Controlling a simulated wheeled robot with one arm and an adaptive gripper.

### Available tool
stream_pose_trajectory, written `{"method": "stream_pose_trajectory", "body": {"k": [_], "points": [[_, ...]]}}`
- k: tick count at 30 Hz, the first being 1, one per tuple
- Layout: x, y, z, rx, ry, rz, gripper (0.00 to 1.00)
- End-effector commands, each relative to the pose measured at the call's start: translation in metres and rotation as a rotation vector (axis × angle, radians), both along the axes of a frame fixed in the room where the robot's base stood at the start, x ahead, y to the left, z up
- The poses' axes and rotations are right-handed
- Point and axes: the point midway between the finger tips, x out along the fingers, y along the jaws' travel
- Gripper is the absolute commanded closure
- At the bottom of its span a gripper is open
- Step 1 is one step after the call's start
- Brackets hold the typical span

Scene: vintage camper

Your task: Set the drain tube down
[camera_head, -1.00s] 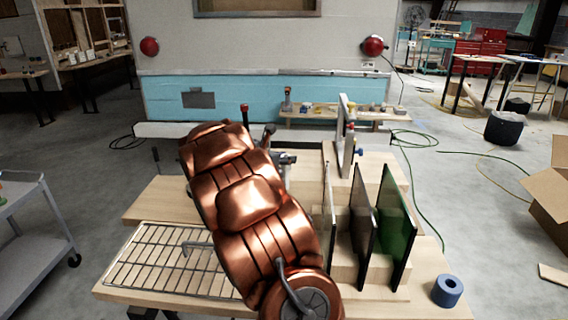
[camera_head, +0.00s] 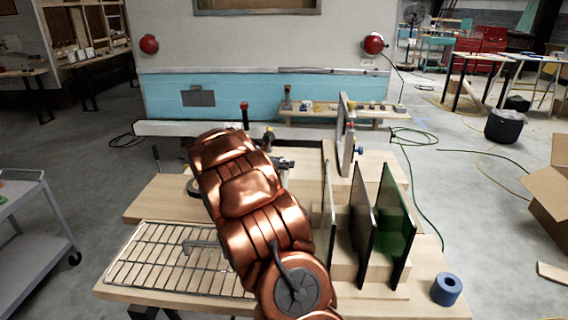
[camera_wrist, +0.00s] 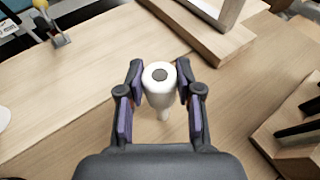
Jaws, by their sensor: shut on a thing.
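The drain tube, which I take to be the white round piece (camera_wrist: 158,97) with a dark open end, stands roughly upright between the fingers of my gripper (camera_wrist: 160,78) in the wrist view. The fingers are shut on it from both sides. It narrows toward its lower end, above a pale wooden surface (camera_wrist: 80,75). I cannot tell whether that end touches the wood. In the head view my copper-coloured arm hides the tube and my gripper.
On the workbench (camera_head: 150,205) are a wire rack (camera_head: 150,262) with a bent grey rod (camera_head: 200,244), upright dark and green panels (camera_head: 396,222) in a wooden holder, and a blue ring (camera_head: 446,289). Bare wood surrounds the tube in the wrist view.

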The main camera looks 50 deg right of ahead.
Motion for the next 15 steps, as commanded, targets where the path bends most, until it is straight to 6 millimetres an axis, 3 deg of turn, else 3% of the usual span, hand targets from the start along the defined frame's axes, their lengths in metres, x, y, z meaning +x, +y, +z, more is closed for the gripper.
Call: {"method": "stream_pose_trajectory", "body": {"k": [2, 3, 10, 15], "points": [[-0.0001, -0.0002, -0.0025, 0.0, 0.0, 0.0, 0.99], [-0.0001, -0.0001, -0.0028, 0.0, 0.0, 0.0, 0.64], [-0.0001, -0.0001, -0.0022, 0.0, 0.0, 0.0, 0.4], [0.0, -0.0001, -0.0022, 0.0, 0.0, 0.0, 0.4]]}}
